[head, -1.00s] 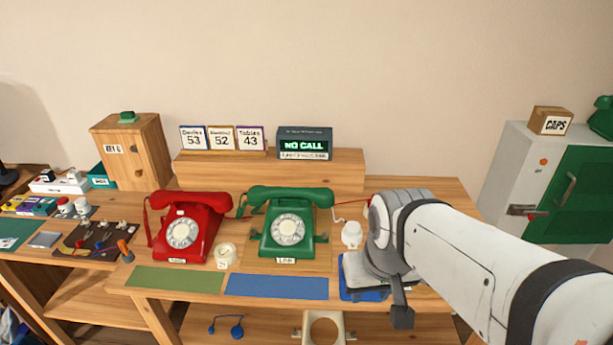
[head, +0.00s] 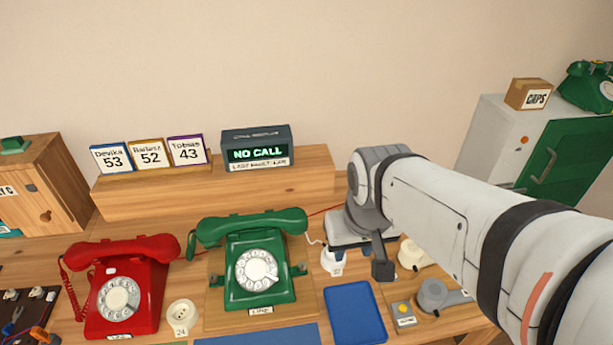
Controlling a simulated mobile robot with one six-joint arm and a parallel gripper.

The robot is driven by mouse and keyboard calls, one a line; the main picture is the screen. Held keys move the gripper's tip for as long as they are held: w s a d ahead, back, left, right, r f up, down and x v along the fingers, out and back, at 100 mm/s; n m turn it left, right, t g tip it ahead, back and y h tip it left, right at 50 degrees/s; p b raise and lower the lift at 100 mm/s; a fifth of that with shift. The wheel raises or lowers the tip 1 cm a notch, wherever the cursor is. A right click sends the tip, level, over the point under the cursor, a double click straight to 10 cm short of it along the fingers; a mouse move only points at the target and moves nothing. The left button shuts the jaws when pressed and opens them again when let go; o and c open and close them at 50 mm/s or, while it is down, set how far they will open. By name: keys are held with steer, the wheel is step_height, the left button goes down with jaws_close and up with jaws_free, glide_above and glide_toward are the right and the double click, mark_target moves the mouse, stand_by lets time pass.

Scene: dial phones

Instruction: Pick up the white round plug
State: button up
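A white round piece (head: 182,314) tagged 24 sits between the red and green phones. A cream round piece (head: 411,254) shows partly behind my arm. I cannot tell for sure which is the white round plug. My gripper (head: 382,269) hangs just right of the corded piece, above the desk; only one dark finger shows clearly, and nothing is seen held.
The green phone (head: 252,264) and red phone (head: 118,291) stand to the left. A blue tray or mat (head: 355,312) lies in front of the corded piece. A grey lever device (head: 436,296) is at the right. A wooden shelf (head: 225,187) with a NO CALL display (head: 256,147) stands behind.

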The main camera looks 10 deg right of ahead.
steer(key=shift+o, duration=1.4)
steer(key=shift+w, duration=0.25)
steer(key=o, duration=0.4)
steer(key=w+d+f+n+g+p, duration=0.1)
steer(key=w+f+n+p, duration=0.1)
steer(key=w, duration=0.5)
steer(key=shift+d+f, duration=0.3)
steer(key=shift+f, duration=0.2)
steer(key=w+f+n, duration=0.1)
steer(key=w+f, duration=0.1)
steer(key=w+f+n+g+p, duration=0.1)
steer(key=w+f, duration=0.1)
steer(key=w+f+n+p, duration=0.1)
steer(key=w+f, duration=0.1)
steer(key=f, duration=0.1)
steer(key=shift+d+g, duration=0.25)
steer(key=shift+g, duration=0.05)
steer(key=shift+w+f, duration=0.2)
steer(key=shift+f, duration=0.15)
step_height(320, 180, down, 3)
steer(key=shift+a+r, duration=0.1)
steer(key=shift+a+f+p, duration=0.2)
steer(key=shift+f+p, duration=0.05)
steer(key=shift+f, duration=1)
steer(key=shift+a+f+p, duration=0.15)
steer(key=shift+f+p, duration=0.05)
steer(key=shift+f, duration=1.05)
